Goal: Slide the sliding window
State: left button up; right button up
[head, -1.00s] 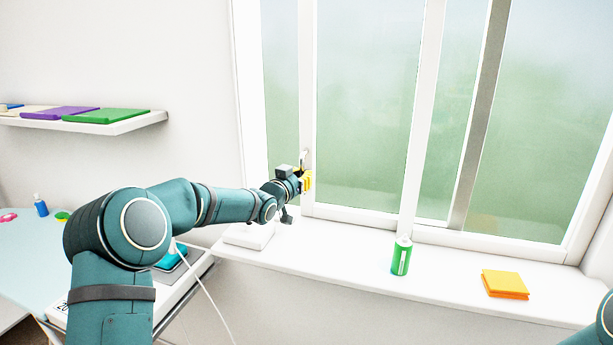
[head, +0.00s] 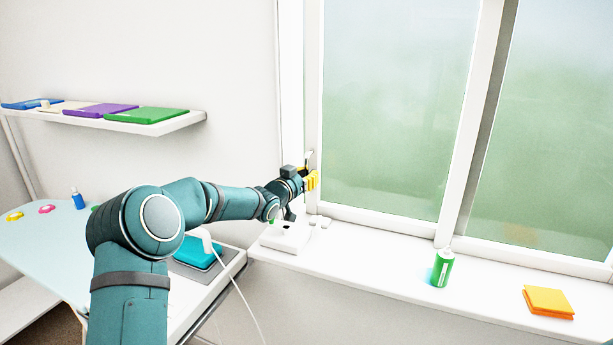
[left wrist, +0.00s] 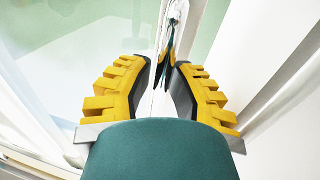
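The sliding window's sash (head: 476,110) is white-framed with frosted green glass (head: 390,120). Its left stile (head: 313,80) stands close to the left window frame (head: 290,60). My left gripper (head: 312,181), with yellow finger pads, is at the lower part of this stile, just below a small handle (head: 308,156). In the left wrist view, the fingertips (left wrist: 167,66) are close together at the white stile, with the handle (left wrist: 174,18) just beyond them. Whether they clamp it is unclear. My right gripper is out of view.
The white sill (head: 390,252) holds a green can (head: 442,268), orange pads (head: 548,301) and a white box-like item (head: 284,238) below my left gripper. A shelf (head: 170,126) with coloured folders is at left, above a pale blue table (head: 40,240).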

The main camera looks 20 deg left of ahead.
pick_arm(q)
jog(key=shift+o, duration=1.2)
jog(key=shift+d, duration=0.15)
jog(key=shift+s, duration=0.1)
jog(key=v, duration=1.1)
jog(key=shift+s, duration=0.4)
